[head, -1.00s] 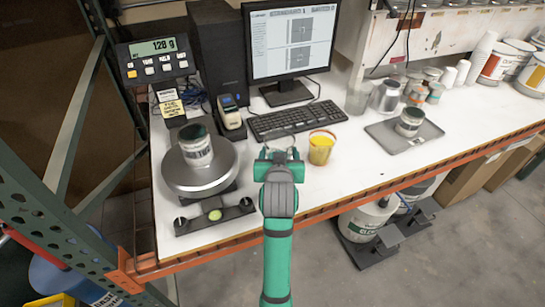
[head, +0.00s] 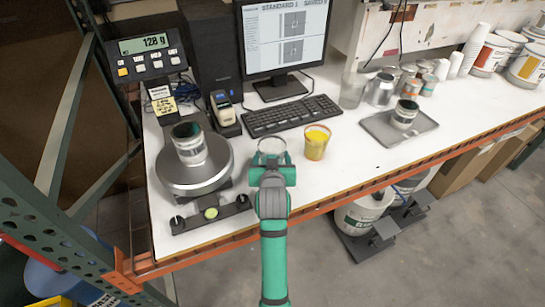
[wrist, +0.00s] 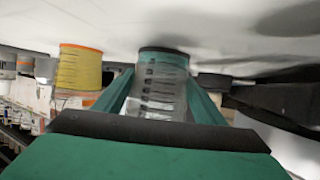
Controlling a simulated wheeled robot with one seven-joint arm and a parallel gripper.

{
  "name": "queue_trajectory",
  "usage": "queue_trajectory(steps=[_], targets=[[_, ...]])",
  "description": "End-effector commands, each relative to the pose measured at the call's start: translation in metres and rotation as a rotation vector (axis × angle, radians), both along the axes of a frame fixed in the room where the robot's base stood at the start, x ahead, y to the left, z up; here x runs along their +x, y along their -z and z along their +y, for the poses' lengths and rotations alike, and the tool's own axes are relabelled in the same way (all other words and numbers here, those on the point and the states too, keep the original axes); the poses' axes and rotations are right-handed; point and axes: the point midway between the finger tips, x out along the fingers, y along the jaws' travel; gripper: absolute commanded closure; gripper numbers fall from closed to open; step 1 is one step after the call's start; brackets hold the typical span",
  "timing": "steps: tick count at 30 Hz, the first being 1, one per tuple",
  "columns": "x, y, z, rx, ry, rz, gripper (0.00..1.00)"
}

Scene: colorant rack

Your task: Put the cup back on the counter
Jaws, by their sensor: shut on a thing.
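The cup (head: 272,147) is clear, with printed measuring marks, and sits between the fingers of my gripper (head: 272,165). My gripper is shut on it, over the front part of the white counter (head: 345,160). In the wrist view, which looks upside down, the cup (wrist: 163,85) is between the two green fingers (wrist: 160,100). Its dark-edged end is close to the counter surface with a shadow there; I cannot tell whether it touches. The fingers and wrist hide part of the cup in the head view.
A yellow-filled cup (head: 316,143) stands just right of my gripper. A scale (head: 193,175) carrying a can (head: 189,145) is to the left. The keyboard (head: 290,115) lies behind. A grey tray (head: 385,133) with a can is at right. The orange front edge (head: 330,205) runs below.

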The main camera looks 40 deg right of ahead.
Motion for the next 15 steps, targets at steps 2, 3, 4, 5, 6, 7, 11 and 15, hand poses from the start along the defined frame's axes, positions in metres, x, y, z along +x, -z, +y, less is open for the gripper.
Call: queue_trajectory(steps=[2,3,4,5,6,7,11,15], targets=[[-0.0001,0.0022,-0.0001,0.001,0.000,0.001,0.34],[-0.0001,0.0017,-0.0002,0.001,0.000,0.001,0.24],[-0.0001,0.0017,-0.0002,0.001,0.000,0.001,0.17],[-0.0001,0.0017,-0.0002,0.001,0.000,0.001,0.17],[-0.0001,0.0016,-0.0001,0.001,0.000,0.001,0.17],[-0.0002,0.0016,-0.0002,0.001,0.000,0.001,0.17],[-0.0002,0.0015,-0.0003,0.001,0.000,0.001,0.17],[0.0001,-0.0025,0.0000,-0.001,0.000,-0.001,0.17]])
